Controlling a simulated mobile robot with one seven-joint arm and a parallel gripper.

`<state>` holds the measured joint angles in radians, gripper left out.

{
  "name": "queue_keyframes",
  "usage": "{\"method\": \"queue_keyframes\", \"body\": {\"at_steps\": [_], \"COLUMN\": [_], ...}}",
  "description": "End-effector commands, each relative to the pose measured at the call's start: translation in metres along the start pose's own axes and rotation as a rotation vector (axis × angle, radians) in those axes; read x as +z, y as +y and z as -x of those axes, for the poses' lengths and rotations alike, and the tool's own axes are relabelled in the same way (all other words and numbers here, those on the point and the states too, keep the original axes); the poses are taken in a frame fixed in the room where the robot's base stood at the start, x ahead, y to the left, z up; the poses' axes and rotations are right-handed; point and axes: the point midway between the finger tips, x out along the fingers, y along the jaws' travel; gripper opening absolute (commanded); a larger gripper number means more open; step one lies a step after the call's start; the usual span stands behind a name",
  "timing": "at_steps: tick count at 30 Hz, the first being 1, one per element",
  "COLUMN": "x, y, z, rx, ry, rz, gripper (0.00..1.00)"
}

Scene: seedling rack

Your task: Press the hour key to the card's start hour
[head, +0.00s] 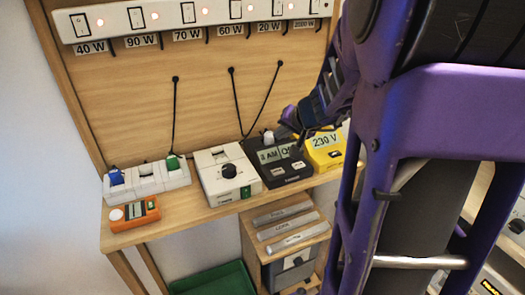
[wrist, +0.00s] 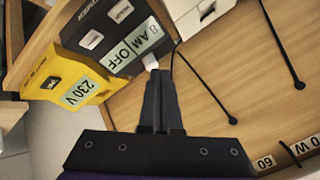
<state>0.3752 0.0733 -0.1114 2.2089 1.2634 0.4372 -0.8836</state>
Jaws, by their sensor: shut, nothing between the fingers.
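In the head view my gripper (head: 292,118) is partly hidden. I cannot make out a start-hour card.
A yellow 230 V box (head: 324,150) and a white box with a black dial (head: 228,175) flank the timer. A white socket strip (head: 147,178) and an orange device (head: 134,213) stand left. Black cords hang on the back board below a switch strip (head: 190,14).

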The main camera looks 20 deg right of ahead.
Motion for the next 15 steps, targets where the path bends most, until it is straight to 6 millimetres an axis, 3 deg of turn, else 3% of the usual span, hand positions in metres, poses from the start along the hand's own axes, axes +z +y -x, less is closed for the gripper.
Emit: {"method": "queue_keyframes", "body": {"at_steps": [15], "x": [0.0087], "y": [0.0016], "z": [-0.0011], "rx": [-0.014], "ry": [-0.024], "rz": [0.012], "gripper": [0.00]}}
